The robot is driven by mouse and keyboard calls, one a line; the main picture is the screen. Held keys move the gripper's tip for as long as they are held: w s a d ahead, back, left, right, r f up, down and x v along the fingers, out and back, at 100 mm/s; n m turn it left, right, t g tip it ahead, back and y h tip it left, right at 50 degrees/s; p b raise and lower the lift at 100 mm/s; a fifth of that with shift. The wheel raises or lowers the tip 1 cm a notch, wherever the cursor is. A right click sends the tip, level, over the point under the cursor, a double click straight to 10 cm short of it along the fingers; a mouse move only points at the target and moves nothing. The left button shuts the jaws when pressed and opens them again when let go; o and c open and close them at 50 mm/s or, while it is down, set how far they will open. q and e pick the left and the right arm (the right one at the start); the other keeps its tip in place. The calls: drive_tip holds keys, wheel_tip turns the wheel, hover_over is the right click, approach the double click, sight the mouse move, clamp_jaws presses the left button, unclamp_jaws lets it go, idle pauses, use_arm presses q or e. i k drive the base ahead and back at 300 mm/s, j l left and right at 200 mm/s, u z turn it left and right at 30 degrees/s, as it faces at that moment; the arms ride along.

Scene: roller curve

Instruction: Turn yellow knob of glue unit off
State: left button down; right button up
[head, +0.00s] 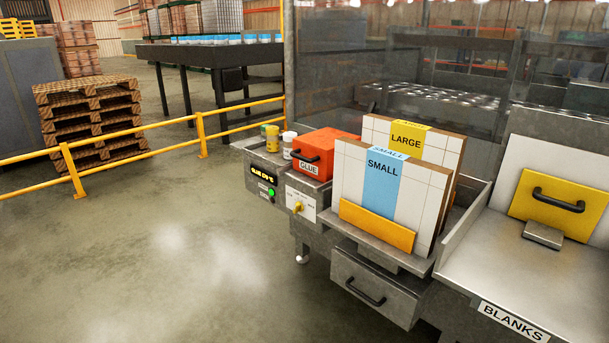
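The glue unit (309,184) is a grey metal box at the middle of the head view, with an orange lidded part (325,148) on top labelled GLUE with a black handle. On its front is a white dial plate with a yellow knob (297,207); the knob looks about upright, but the plate's markings are too small to read. Left of the knob are a lit display (263,175) with yellow characters, a green lit button (271,191) and a darker button below. Neither of my grippers is in view.
Small jars (272,138) stand on top, left of the orange part. Boards labelled SMALL (382,180) and LARGE (407,141) stand right of the knob. A drawer (372,285) and a BLANKS tray (512,322) lie lower right. Open floor (180,260) and a yellow railing (130,148) are left.

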sight(298, 207)
drive_tip(key=i+z, duration=0.1)
drive_tip(key=z, duration=0.25)
drive_tip(key=i+j+z, duration=0.1)
drive_tip(key=z, duration=0.25)
drive_tip(key=i+j+z, duration=0.1)
drive_tip(key=z, duration=0.25)
drive_tip(key=j, duration=0.1)
